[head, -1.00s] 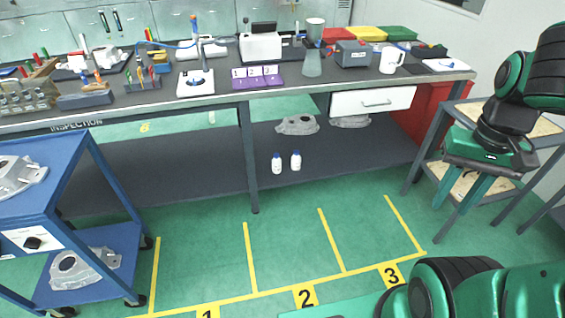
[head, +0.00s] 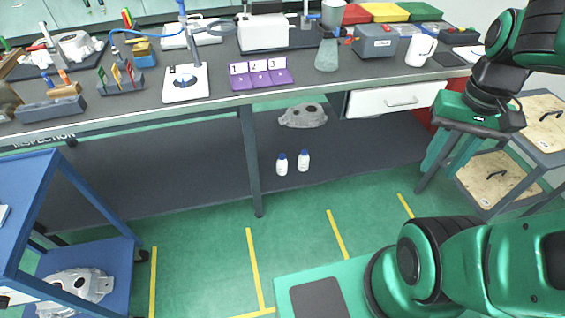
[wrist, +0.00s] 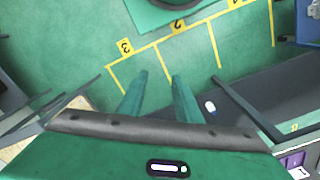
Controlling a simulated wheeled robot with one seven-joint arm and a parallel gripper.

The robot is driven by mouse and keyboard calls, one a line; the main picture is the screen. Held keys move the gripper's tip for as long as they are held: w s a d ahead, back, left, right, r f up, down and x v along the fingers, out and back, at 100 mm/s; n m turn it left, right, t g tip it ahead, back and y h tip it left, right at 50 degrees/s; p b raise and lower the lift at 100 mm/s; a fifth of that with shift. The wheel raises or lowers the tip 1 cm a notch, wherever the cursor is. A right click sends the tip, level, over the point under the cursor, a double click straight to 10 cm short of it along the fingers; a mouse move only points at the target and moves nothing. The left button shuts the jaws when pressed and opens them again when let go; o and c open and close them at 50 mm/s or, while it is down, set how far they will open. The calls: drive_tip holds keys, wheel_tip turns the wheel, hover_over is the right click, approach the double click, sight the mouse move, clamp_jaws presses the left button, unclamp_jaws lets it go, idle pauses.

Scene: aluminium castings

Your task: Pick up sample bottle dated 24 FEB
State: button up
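Two white sample bottles with blue caps stand upright side by side on the dark lower shelf of the bench: a left bottle (head: 282,167) and a right bottle (head: 303,163). Their dates are too small to read. In the wrist view one white bottle with a blue cap (wrist: 211,107) shows to the right of the fingers; which of the two it is I cannot tell. My gripper (wrist: 160,76) is open and empty, its two fingers apart. In the head view it hangs at the right, well away from the bottles.
A grey casting (head: 303,116) lies behind the bottles on the shelf. The bench top (head: 130,117) and its leg (head: 254,165) frame the space. A blue cart (head: 95,250) stands left, and a stand with wooden tops (head: 497,175) right.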

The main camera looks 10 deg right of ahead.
drive_tip(key=shift+w+a, duration=0.2)
drive_tip(key=shift+a, duration=0.05)
